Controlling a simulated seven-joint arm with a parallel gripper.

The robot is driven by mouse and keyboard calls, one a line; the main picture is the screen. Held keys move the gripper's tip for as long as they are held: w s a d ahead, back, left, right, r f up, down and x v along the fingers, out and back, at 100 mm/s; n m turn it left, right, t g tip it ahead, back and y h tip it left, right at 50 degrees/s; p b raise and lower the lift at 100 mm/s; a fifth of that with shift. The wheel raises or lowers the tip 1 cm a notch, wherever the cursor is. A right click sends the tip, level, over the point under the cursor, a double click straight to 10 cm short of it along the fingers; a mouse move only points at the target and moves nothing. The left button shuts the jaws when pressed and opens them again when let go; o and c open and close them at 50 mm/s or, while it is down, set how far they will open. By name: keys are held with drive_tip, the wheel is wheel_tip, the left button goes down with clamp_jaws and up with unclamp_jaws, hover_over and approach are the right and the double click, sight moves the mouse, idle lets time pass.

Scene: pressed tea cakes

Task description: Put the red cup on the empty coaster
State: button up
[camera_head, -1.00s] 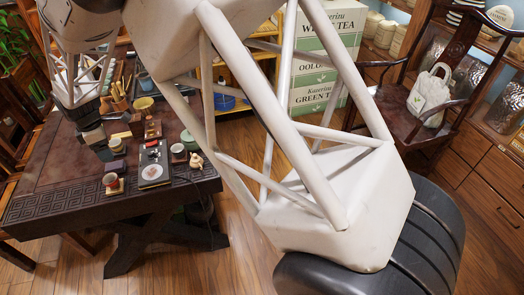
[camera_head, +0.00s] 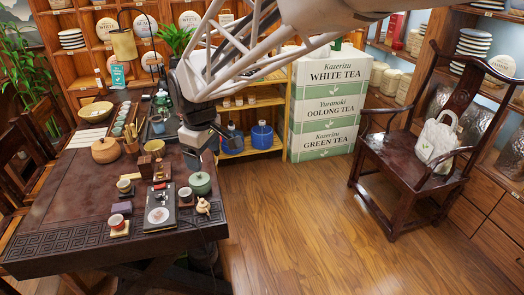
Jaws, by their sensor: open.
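The table (camera_head: 60,205) has free room at its front left. Tea boxes (camera_head: 330,105) and a chair (camera_head: 410,165) stand right.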

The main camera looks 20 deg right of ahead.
drive_tip(key=s+d+m, duration=0.5)
drive_tip(key=s+d, duration=0.3)
drive_tip(key=s, duration=0.4)
drive_tip(key=s+d+m+t, duration=0.1)
drive_tip(key=s+d+m, duration=0.4)
drive_tip(key=s+d, duration=0.3)
drive_tip(key=s, duration=0.3)
drive_tip(key=shift+s+d+r+m, duration=0.25)
drive_tip(key=shift+s+r+m, duration=0.05)
drive_tip(key=shift+s+r, duration=0.1)
